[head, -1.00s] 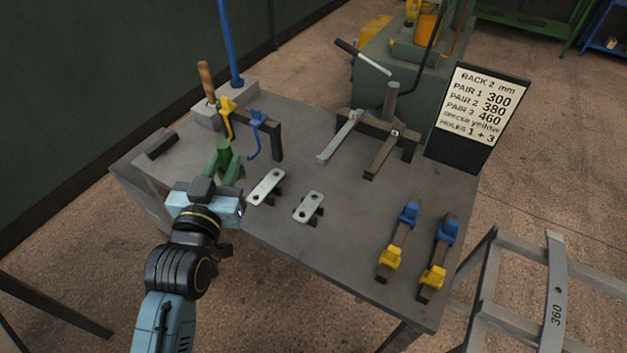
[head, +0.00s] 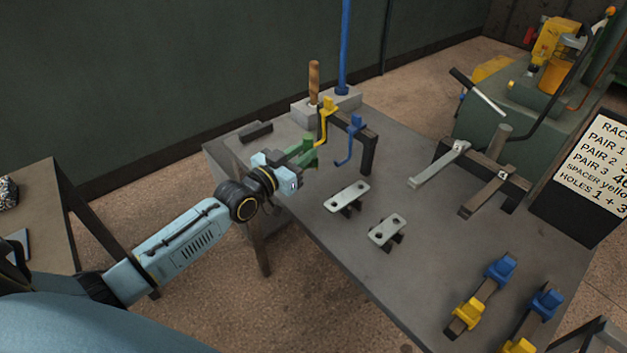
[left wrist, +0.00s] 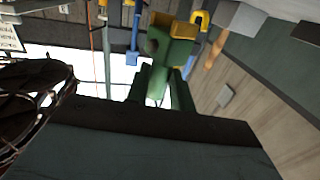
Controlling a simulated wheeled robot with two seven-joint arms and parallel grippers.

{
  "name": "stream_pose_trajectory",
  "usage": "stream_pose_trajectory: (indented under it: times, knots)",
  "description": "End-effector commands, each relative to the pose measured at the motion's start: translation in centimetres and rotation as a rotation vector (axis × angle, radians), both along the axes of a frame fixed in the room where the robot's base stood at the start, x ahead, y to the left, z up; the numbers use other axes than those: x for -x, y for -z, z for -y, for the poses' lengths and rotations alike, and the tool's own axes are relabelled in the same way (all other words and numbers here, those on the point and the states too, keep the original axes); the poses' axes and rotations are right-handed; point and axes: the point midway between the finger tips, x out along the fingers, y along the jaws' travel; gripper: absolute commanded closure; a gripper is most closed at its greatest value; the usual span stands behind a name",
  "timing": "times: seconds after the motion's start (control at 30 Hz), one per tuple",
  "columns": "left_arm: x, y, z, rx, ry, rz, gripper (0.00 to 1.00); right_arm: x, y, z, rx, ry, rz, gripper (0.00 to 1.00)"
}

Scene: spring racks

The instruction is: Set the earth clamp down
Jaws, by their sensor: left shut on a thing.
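The green earth clamp (head: 304,153) is in my left gripper (head: 291,172), near the left edge of the grey table (head: 400,275). The gripper is shut on it. In the left wrist view the green clamp (left wrist: 172,52) stands out ahead of the gripper (left wrist: 160,90). I cannot tell whether the clamp touches the table top. My right gripper is not in view.
A dark stand with a yellow hook (head: 324,120) and a blue hook (head: 351,140) stands just right of the clamp. Two pale drilled plates (head: 347,196) lie closer. A wooden-handled tool (head: 314,82) and blue post (head: 345,45) are behind. A dark bar (head: 255,132) lies at the far left corner.

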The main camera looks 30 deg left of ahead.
Motion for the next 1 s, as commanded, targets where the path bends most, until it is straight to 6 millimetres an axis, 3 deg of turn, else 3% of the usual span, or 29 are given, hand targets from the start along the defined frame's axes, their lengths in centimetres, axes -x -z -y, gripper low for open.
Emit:
stream_pose_trajectory:
  times: [0.4, 0.8, 0.83, 1.0]
  knots:
    - [-0.1, 4.6, 0.0, 0.0, 0.0, 0.003, 1.0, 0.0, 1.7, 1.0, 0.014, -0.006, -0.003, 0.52]
    - [0.0, 5.1, 0.0, 0.0, 0.0, 0.005, 1.0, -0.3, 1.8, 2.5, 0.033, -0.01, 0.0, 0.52]
    - [0.0, 5.2, 0.1, 0.0, 0.0, 0.002, 0.76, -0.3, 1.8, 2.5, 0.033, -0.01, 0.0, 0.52]
    - [0.0, 5.1, 0.1, 0.0, 0.0, 0.002, 0.55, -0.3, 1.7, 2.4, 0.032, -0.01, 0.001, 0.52]
